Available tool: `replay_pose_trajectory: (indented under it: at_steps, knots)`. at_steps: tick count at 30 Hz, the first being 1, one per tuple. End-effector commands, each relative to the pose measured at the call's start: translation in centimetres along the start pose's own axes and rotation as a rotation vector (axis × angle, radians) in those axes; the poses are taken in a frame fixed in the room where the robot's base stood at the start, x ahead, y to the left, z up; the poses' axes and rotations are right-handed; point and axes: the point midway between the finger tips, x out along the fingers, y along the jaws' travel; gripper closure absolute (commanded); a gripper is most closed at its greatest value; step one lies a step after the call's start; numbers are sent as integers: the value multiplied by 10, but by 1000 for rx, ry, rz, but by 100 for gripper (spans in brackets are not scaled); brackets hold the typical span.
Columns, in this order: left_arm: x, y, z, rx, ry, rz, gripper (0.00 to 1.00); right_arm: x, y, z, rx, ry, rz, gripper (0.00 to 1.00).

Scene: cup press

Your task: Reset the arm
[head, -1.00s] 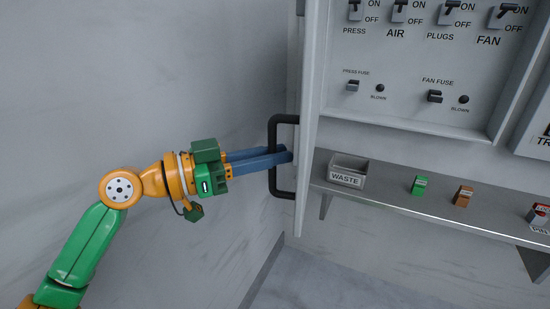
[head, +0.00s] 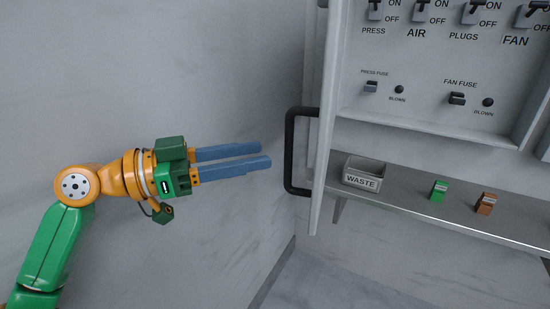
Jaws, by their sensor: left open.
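My left gripper (head: 265,154) is open and empty in the head view, its two blue fingers apart and pointing right. It is left of the black handle (head: 289,152) on the edge of the open panel door (head: 324,130), with a gap between the fingertips and the handle. The green and orange left arm comes in from the lower left. My right gripper is not in view.
The panel (head: 430,70) has several switches and two fuses. Below it is a shelf (head: 400,195) with a WASTE box (head: 363,173), a green fuse (head: 438,190) and an orange fuse (head: 486,203). The space by the left wall is free.

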Motion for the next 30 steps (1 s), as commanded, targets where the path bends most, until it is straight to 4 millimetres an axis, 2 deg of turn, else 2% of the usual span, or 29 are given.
replay_pose_trajectory:
  at_steps: [9, 11, 12, 14, 17, 18, 21, 24, 27, 30]
  knots:
    - [-5, 0, 0, 0, 0, 1, 53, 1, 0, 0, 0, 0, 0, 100]
    - [-3, 0, 7, -5, -15, -1, 53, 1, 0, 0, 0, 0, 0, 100]
    - [0, 0, 19, -12, -37, -4, 53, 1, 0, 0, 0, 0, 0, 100]
    - [6, 1, 49, -32, -96, -16, 53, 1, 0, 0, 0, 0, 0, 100]
    - [17, 9, 137, -90, -266, -63, 53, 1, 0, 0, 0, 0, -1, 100]
    - [17, 17, 179, -124, -349, -97, 53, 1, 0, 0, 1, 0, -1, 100]
    - [2, 38, 267, -211, -538, -216, 53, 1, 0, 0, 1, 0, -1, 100]
    - [-24, 59, 326, -297, -688, -350, 53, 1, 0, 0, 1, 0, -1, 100]
    - [-56, 80, 365, -380, -813, -479, 53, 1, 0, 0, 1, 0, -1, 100]
    - [-91, 100, 392, -459, -927, -608, 53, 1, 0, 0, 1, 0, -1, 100]
